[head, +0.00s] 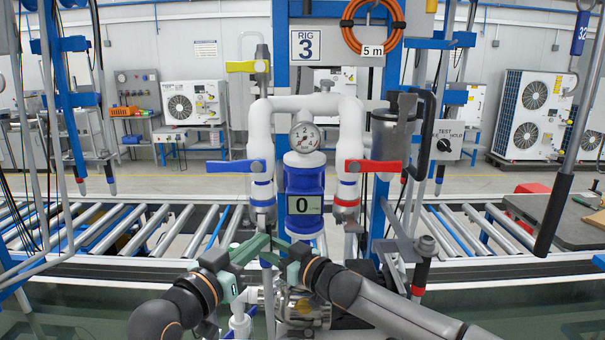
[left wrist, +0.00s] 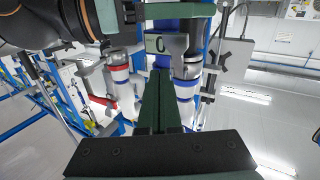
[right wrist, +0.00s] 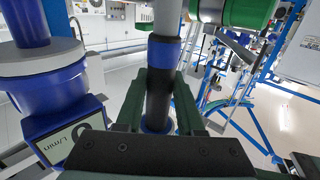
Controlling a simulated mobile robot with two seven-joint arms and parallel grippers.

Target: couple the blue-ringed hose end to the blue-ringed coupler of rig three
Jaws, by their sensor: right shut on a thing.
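Rig three's blue-ringed coupler (head: 263,192) hangs below the blue lever, left of the meter. It also shows in the left wrist view (left wrist: 187,78). My right gripper (head: 277,242) is shut on the blue-ringed hose end (right wrist: 158,90), on its black part, with a blue band (right wrist: 163,50) beside the fingers. The hose end is just below the coupler; the fingers hide whether they touch. My left gripper (head: 262,243) is beside the right one, its fingers close together with nothing visible between them in the left wrist view (left wrist: 161,85).
The red-ringed coupler (head: 347,203) is right of the meter (head: 304,195), under a red lever (head: 373,166). A red-banded hose end (head: 421,265) stands at the right. Roller conveyors (head: 110,228) run behind. Both wrists are close together below the meter, with little room between them.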

